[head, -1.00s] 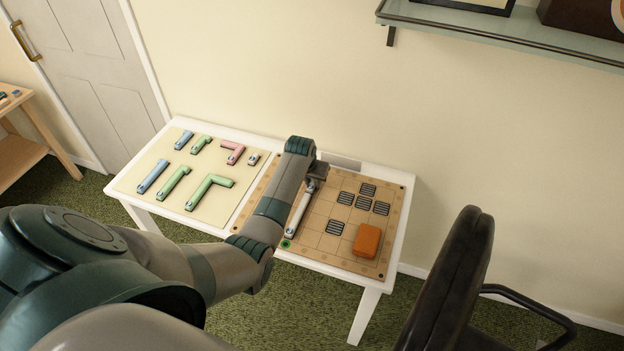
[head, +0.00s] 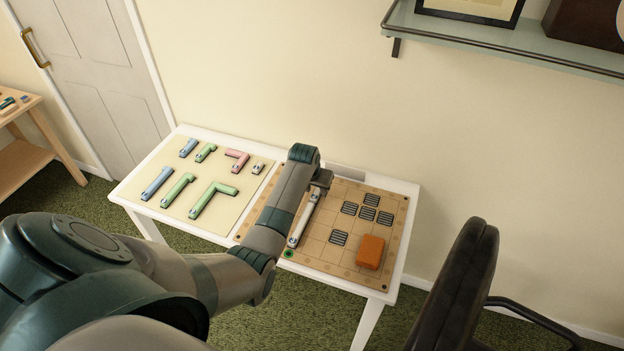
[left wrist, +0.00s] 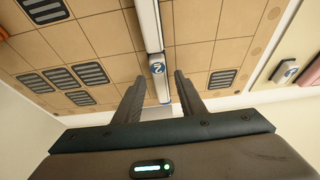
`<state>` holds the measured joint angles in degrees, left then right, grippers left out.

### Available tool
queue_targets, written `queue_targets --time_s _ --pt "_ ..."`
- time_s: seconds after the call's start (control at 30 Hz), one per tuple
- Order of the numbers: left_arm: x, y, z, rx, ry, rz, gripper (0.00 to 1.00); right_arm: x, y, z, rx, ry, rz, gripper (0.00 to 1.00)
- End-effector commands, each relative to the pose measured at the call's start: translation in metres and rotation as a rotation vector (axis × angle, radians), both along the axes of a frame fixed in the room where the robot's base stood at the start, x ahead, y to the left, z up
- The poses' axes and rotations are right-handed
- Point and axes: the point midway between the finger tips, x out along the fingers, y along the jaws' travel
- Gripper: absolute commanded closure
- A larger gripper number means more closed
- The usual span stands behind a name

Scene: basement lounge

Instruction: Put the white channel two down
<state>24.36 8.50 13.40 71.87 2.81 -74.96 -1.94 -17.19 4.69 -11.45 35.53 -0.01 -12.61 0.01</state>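The white channel (head: 304,220) lies on the left part of the tan grid board (head: 331,224), its near end close to a green ring (head: 289,253). In the left wrist view, a blue badge with a 2 marks the white channel (left wrist: 148,22). My left gripper (head: 321,187) is at the channel's far end. In the left wrist view my left gripper (left wrist: 160,80) has its fingers apart, one on each side of the channel, with gaps visible. Its far end is partly hidden by my gripper in the head view. My right gripper is not in view.
An orange block (head: 370,252) and several dark slotted grates (head: 338,238) occupy the board's right part. Blue, green, pink and white pieces lie on a pale mat (head: 170,212) at left. A dark chair (head: 458,285) stands in front right, a wall shelf (head: 500,42) above.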

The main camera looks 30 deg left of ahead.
Motion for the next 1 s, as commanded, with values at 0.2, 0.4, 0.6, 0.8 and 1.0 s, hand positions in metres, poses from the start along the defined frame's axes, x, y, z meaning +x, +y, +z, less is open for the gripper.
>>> queue_targets --time_s 0.2,0.4,0.6,0.8,1.0 --pt "-0.009 -0.002 0.023 0.002 -0.003 0.000 0.63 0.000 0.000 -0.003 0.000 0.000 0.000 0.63" --pt "-0.021 -0.005 0.053 0.002 -0.005 -0.001 0.63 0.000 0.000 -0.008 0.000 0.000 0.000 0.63" --pt "-0.032 -0.007 0.081 0.002 -0.003 -0.001 0.63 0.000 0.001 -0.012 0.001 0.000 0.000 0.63" --pt "-0.039 -0.009 0.098 0.000 -0.001 0.000 0.63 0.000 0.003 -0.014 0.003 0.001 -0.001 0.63" --pt "-0.041 -0.010 0.102 0.000 0.000 0.000 0.63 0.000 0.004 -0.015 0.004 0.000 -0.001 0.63"
